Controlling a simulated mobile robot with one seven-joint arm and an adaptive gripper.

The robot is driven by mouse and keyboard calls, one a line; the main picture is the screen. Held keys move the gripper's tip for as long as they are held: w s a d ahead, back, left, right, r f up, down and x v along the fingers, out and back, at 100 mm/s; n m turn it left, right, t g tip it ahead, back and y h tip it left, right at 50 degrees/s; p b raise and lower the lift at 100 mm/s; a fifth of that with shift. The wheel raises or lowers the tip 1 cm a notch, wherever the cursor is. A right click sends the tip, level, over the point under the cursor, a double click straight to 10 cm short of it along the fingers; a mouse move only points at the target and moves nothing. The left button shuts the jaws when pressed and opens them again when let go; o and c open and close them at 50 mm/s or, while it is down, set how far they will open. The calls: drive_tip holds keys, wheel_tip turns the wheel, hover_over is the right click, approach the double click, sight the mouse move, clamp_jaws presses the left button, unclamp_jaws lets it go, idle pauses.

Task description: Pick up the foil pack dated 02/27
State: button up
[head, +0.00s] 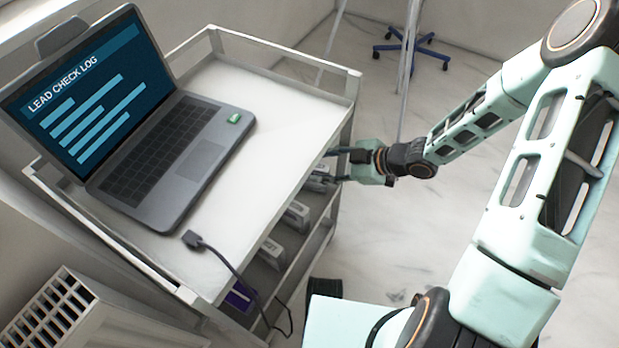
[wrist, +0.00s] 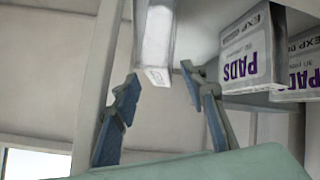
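My gripper (wrist: 165,88) is open in the wrist view, its two blue-grey fingers apart. A narrow white pack (wrist: 155,38) with small unreadable print on its end shows just beyond and between the fingertips; I see no contact. To the right are two packs marked PADS in purple, upside down in this view: a nearer one (wrist: 247,58) and one cut by the picture's edge (wrist: 303,70). Both show "EXP", but no full date is legible. In the head view my gripper (head: 338,166) reaches into the cart's side at a lower shelf, its fingertips partly hidden.
The white cart (head: 275,110) carries a laptop (head: 165,150) reading LEAD CHECK LOG and a dark cable (head: 215,258). Grey-white packs (head: 296,214) stand on its lower shelf. Cart posts and the top's edge border the opening.

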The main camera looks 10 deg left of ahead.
drive_tip(key=shift+x, duration=1.25)
drive_tip(key=shift+c, duration=0.7)
clamp_jaws()
drive_tip(key=shift+d+r, duration=0.1)
drive_tip(key=shift+r, duration=0.05)
